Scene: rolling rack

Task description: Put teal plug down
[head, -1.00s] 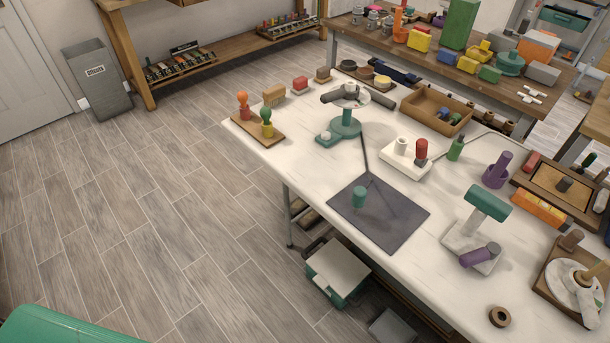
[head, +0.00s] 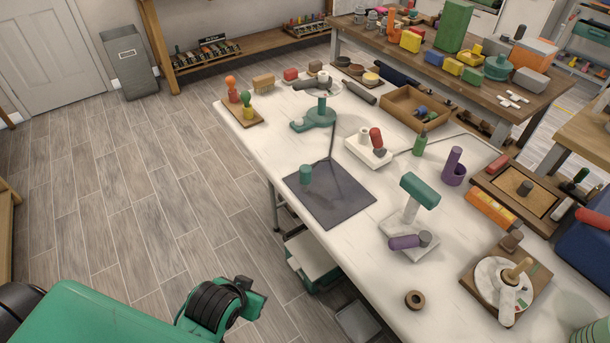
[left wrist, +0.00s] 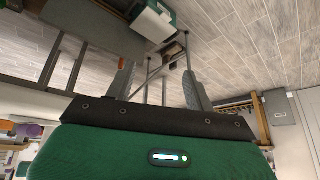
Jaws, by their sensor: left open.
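The teal plug (head: 306,174), a short teal cylinder, stands upright on the dark grey mat (head: 335,207) near the left edge of the white table in the head view. Nothing of mine touches it. My left arm shows at the lower left of the head view, but its fingers are not visible there. In the left wrist view my left gripper (left wrist: 158,82) is open and empty, with its two grey fingers apart. The plug cannot be made out in the left wrist view. My right gripper is not in view.
Behind the mat stands a teal stand (head: 318,115). A white tray (head: 368,152) and a white base with a teal-topped post (head: 410,238) are to its right. A white and green box (head: 312,262) sits below the table edge. The floor at left is clear.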

